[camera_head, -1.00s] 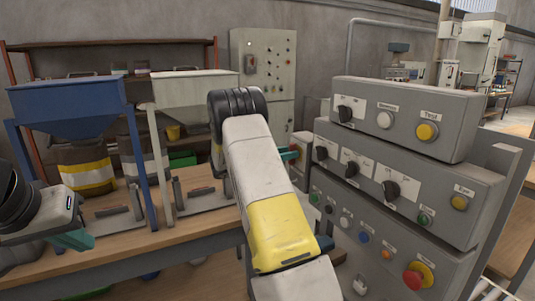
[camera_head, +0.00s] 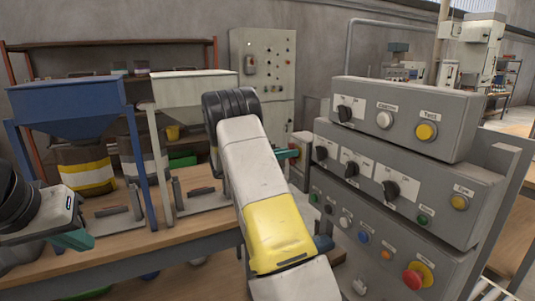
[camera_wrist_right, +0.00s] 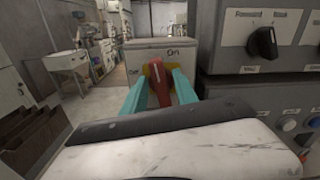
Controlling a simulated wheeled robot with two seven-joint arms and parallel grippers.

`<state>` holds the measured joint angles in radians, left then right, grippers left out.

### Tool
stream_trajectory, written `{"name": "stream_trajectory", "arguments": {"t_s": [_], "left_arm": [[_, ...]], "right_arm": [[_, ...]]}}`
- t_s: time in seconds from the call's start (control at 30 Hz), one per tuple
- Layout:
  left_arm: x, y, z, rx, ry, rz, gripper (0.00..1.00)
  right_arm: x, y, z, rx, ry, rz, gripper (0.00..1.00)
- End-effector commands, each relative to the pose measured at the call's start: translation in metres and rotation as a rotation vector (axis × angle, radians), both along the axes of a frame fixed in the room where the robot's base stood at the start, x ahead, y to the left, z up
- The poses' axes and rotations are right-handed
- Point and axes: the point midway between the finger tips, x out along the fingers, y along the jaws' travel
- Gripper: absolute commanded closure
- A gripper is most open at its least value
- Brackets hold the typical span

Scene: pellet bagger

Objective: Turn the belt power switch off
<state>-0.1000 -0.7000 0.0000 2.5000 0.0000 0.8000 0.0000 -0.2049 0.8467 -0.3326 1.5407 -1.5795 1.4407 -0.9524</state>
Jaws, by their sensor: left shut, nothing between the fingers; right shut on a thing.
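The belt power switch box (camera_wrist_right: 160,51) is a pale box straight ahead in the right wrist view, marked "Off" at left and "On" at upper right. Its red handle (camera_wrist_right: 157,85) sits on a yellow plate and leans slightly left of upright. My right gripper (camera_wrist_right: 159,91) is shut on this handle, teal fingers on both sides. In the head view, the box (camera_head: 301,158) shows beyond my right arm; one fingertip of my right gripper (camera_head: 284,154) shows beside it, the rest hidden. My left gripper (camera_head: 78,239) is shut and empty over the bench at left.
A grey control panel (camera_head: 388,178) with knobs, buttons and a red emergency stop (camera_head: 415,276) stands close to the right. Blue (camera_head: 66,100) and cream (camera_head: 192,90) hoppers stand on the wooden bench (camera_head: 190,236). A wall cabinet (camera_head: 265,62) is behind.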

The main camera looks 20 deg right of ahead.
Motion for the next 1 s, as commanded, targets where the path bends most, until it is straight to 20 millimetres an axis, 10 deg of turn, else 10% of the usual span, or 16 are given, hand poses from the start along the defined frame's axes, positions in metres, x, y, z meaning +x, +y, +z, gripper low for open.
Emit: {"name": "stream_trajectory", "arguments": {"t_s": [1.0], "left_arm": [[0.0,0.0,0.0,0.0,0.0,0.0,1.0]], "right_arm": [[0.0066,0.0011,-0.0052,-0.075,0.952,0.001,1.0]]}}
